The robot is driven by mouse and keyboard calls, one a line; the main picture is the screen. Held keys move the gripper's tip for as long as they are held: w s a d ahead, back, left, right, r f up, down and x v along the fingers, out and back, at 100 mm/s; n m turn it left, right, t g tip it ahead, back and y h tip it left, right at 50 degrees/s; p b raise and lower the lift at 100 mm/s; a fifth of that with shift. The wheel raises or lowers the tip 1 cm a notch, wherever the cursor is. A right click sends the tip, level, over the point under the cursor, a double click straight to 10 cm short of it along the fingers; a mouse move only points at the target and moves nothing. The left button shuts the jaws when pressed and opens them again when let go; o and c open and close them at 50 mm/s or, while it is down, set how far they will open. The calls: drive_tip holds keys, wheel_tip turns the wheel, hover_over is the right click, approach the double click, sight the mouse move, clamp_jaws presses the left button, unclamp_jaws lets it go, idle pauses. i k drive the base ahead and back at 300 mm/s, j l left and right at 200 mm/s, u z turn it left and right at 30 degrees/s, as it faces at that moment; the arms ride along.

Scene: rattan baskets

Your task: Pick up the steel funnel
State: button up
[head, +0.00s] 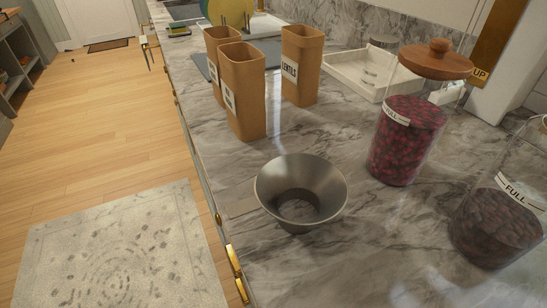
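The steel funnel (316,179) stands on the grey marble counter (310,255) in the head view, near the counter's left front edge. It is a brushed grey cone with its wide mouth facing up and a dark opening inside at the bottom. Nothing touches its sides. My gripper is not in view.
Tall brown containers (244,92), one labelled LENTILS (301,66), stand behind the funnel. Glass jars of dark red contents (406,145) (490,225) stand to its right. A white tray (345,80) lies farther back. A rug (120,255) covers the wooden floor at left.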

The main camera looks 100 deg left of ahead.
sight(312, 179)
drive_tip(key=j+u, duration=0.15)
drive_tip(key=u, duration=1.55)
